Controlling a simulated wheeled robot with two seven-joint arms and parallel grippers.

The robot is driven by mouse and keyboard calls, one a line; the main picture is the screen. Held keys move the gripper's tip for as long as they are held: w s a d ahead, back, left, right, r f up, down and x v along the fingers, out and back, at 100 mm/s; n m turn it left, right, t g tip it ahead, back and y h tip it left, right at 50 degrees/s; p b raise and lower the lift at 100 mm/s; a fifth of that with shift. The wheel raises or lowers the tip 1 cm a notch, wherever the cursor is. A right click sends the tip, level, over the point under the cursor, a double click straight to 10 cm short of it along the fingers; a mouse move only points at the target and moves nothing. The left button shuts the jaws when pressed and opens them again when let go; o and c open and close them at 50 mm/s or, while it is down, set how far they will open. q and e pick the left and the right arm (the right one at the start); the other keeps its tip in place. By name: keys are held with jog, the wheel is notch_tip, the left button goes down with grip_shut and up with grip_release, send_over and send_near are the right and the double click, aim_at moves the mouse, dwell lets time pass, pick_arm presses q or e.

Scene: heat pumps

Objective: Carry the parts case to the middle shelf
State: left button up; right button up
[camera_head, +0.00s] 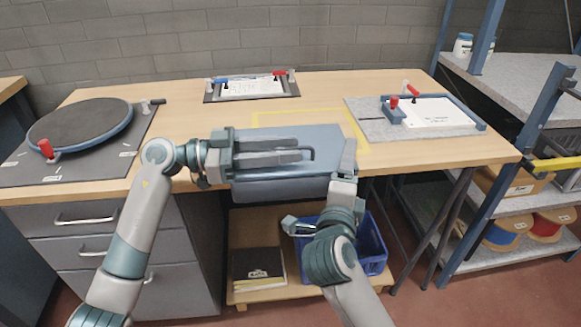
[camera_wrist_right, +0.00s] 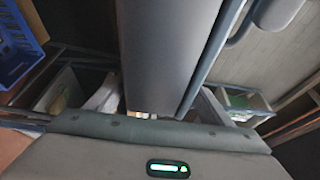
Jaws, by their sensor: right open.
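The parts case (camera_head: 280,190) is a blue-grey box at the front edge of the workbench, its front face hanging lower than the bench top. My left gripper (camera_head: 285,150) lies across its top near the handle (camera_head: 312,153); whether its fingers are closed on the handle is unclear. My right gripper (camera_head: 347,160) is at the case's right end. In the right wrist view, the case (camera_wrist_right: 170,50) reaches between the open fingers of my right gripper (camera_wrist_right: 155,95).
A blue crate (camera_head: 370,245) stands below. Rack posts (camera_head: 510,160) and a yellow bar (camera_head: 555,164) flank the shelves.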

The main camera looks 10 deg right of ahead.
pick_arm(q)
grip_shut()
pick_arm(e)
jog(key=c, duration=1.5)
jog(key=shift+r, duration=0.1)
jog(key=shift+c, duration=0.2)
pick_arm(q)
jog(key=shift+r, duration=0.15)
pick_arm(e)
jog(key=shift+r, duration=0.1)
